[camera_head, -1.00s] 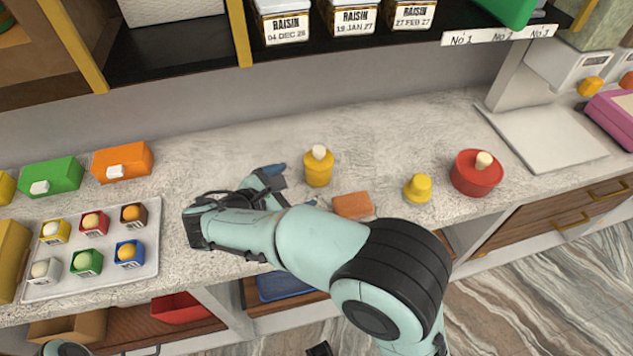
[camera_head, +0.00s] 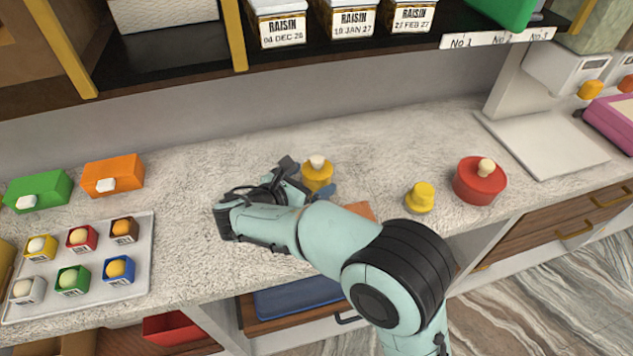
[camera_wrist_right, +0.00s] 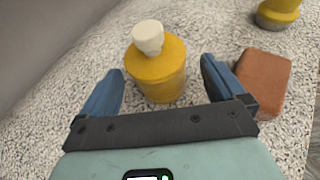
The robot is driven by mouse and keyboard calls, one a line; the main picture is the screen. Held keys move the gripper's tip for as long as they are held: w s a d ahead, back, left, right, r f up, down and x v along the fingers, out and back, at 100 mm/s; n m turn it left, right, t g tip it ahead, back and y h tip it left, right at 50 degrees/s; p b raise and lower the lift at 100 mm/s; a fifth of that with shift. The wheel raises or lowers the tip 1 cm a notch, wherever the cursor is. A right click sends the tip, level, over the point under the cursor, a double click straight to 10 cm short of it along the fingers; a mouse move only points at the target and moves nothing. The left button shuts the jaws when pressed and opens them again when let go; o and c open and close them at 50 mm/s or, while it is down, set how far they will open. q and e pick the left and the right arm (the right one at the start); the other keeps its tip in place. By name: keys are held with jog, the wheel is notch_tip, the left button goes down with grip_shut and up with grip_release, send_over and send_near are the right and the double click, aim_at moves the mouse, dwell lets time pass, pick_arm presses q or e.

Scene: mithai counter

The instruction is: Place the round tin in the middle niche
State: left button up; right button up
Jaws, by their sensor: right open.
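A round yellow tin (camera_head: 317,174) with a cream knob stands upright on the counter; it also shows in the right wrist view (camera_wrist_right: 158,78). My right gripper (camera_head: 306,177) is open, low over the counter, with its blue fingers on either side of this tin's near part. In the right wrist view a gap shows between the tin and each finger. A wider red round tin (camera_head: 480,182) with a cream knob stands farther right. The upper shelf (camera_head: 180,45) has dark compartments; which one is the middle niche I cannot tell. My left gripper is out of view.
An orange-brown block (camera_wrist_right: 264,82) lies just right of the right gripper. A small yellow lidded piece (camera_head: 420,197) stands beyond it. A tray (camera_head: 140,262) of small coloured boxes, a green box (camera_head: 38,192) and an orange box (camera_head: 113,176) are at left. Labelled raisin containers (camera_head: 352,22) fill part of the shelf.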

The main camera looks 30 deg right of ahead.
jog(key=x, duration=0.4)
jog(key=shift+w+a+b, duration=0.1)
jog(key=shift+b, duration=0.2)
jog(key=shift+r, duration=0.1)
jog(key=c, duration=1.2)
